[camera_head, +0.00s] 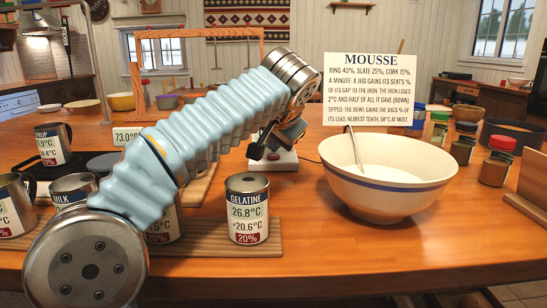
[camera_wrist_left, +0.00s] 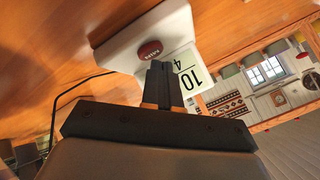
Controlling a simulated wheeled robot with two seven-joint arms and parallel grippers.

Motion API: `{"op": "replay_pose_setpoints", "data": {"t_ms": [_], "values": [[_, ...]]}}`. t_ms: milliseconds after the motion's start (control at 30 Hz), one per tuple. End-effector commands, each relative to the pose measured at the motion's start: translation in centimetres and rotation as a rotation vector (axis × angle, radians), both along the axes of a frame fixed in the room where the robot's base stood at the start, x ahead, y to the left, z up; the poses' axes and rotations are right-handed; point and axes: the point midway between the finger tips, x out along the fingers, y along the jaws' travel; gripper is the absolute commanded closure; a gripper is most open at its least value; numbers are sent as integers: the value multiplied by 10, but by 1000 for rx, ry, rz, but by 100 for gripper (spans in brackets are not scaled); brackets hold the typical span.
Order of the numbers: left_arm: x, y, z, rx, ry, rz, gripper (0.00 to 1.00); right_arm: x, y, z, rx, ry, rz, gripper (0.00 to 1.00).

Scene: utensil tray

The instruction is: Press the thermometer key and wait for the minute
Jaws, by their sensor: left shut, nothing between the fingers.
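A white box with a red key (camera_wrist_left: 150,50) shows in the left wrist view. The white box (camera_wrist_left: 120,52) has a card reading 10 over 4 (camera_wrist_left: 190,78) beside the key. In the head view the white box (camera_head: 283,164) stands on the table behind the gelatine can, partly hidden by my arm. My left gripper (camera_head: 257,151) is shut and empty, low at the box. Its closed fingertips (camera_wrist_left: 158,66) appear right beside the red key; I cannot tell whether they touch it. A display reading 73.0° (camera_head: 127,135) is partly hidden behind my arm.
The gelatine can (camera_head: 247,207) reads 26.8°C, +20.6°C and 20%. A white bowl (camera_head: 388,190) with a blue stripe holds pale liquid and a utensil. The Mousse card (camera_head: 365,88) stands behind it. Several labelled jugs, including syrup (camera_head: 50,143) and milk (camera_head: 72,186), crowd the left.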

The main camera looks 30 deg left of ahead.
Motion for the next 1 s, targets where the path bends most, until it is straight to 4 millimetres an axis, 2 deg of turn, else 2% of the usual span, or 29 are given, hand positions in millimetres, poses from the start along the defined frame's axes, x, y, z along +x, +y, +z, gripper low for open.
{"op": "replay_pose_setpoints", "data": {"t_ms": [1000], "values": [[0, 0, -7, 0, 0, 0, 100, 0, 0, -5, 0, 0, 0, 57]]}}
